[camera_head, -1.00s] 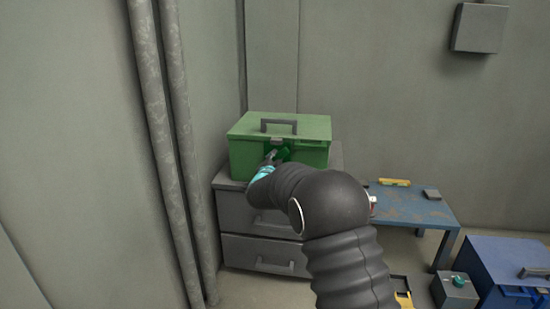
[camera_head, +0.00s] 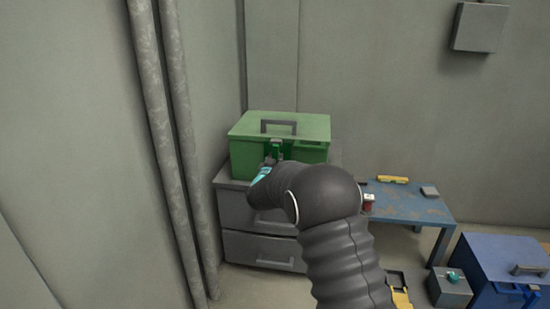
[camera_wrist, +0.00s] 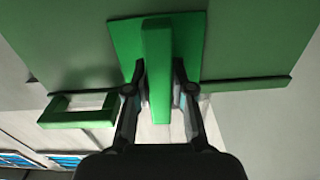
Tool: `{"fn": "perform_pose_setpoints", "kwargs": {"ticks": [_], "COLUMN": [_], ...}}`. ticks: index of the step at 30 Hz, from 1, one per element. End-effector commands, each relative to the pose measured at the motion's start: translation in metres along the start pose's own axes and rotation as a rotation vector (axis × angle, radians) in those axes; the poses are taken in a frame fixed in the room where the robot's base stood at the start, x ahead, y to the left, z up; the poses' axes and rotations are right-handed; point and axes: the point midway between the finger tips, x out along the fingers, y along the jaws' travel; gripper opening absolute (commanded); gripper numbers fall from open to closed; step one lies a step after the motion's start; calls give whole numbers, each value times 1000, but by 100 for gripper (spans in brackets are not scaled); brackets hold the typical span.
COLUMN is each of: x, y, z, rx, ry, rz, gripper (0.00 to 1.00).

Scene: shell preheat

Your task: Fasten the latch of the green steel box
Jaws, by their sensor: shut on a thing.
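The green steel box (camera_head: 300,124) stands closed on a grey drawer cabinet, with a dark handle on its lid. Its green latch (camera_head: 276,147) is at the middle of the front and looks near upright against the box. In the wrist view the latch lever (camera_wrist: 157,45) runs between the two fingers of my gripper (camera_wrist: 160,82), over a green plate (camera_wrist: 125,38). My gripper is shut on the lever. It also shows in the head view (camera_head: 268,166), partly hidden by my arm. Whether the latch is hooked cannot be told.
The grey drawer cabinet (camera_head: 259,250) stands beside pipes (camera_head: 172,150) along the left wall. A blue table (camera_head: 405,205) with a yellow item (camera_head: 393,179) is to the right. A blue box (camera_head: 510,258) and a small grey box (camera_head: 449,288) stand at lower right.

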Motion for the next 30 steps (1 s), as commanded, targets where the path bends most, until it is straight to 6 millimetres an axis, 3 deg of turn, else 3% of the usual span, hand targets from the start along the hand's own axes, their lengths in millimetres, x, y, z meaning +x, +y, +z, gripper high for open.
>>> {"fn": "perform_pose_setpoints", "kwargs": {"ticks": [21, 22, 24, 30], "x": [0, 0, 0, 0], "y": [0, 0, 0, 0], "z": [0, 0, 0, 0], "rx": [-76, -76, -75, -74], "ry": [0, 0, 0, 0], "rz": [0, 0, 0, 0], "gripper": [0, 28, 45, 48]}}
